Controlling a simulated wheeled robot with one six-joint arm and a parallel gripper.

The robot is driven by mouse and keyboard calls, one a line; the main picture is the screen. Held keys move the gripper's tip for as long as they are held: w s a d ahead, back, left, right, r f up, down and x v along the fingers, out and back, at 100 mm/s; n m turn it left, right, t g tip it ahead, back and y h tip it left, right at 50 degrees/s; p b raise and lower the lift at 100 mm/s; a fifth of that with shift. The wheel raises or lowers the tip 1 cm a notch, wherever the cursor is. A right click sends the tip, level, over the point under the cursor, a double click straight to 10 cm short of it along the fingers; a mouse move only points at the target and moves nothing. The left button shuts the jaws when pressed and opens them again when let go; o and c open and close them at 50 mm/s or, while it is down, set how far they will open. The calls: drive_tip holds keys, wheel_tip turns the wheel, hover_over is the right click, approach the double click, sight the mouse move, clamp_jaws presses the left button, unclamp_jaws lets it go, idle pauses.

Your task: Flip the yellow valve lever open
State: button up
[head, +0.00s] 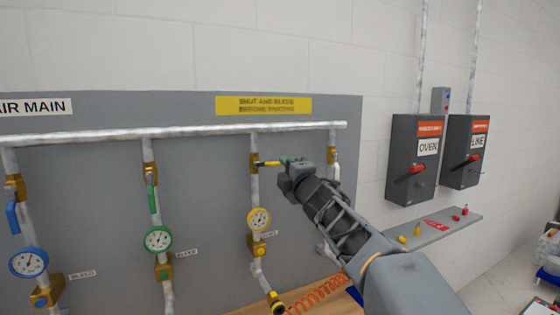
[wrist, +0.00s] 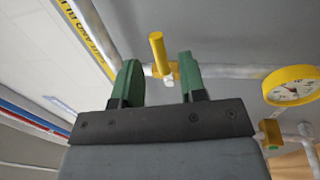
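The yellow valve lever (head: 268,164) sticks out sideways to the right from a brass valve (head: 254,160) on the third vertical pipe, above a yellow gauge (head: 259,219). My gripper (head: 285,162) is at the lever's right end. In the wrist view the lever (wrist: 157,50) shows between and just past the two green fingertips of my gripper (wrist: 158,60). The fingers are spread apart, with a visible gap on each side of the lever. I see no clear contact. My gripper and forearm hide part of the fourth pipe.
A blue lever (head: 12,217) and a green lever (head: 154,197) hang along the pipes to the left. A horizontal pipe (head: 200,132) runs above. Two switch boxes (head: 406,187) and a small shelf (head: 440,229) are on the right wall.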

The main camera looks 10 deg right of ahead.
sight(279, 163)
drive_tip(key=shift+p+x, duration=0.4)
drive_tip(key=shift+x, duration=1.45)
drive_tip(key=shift+c, duration=0.4)
clamp_jaws()
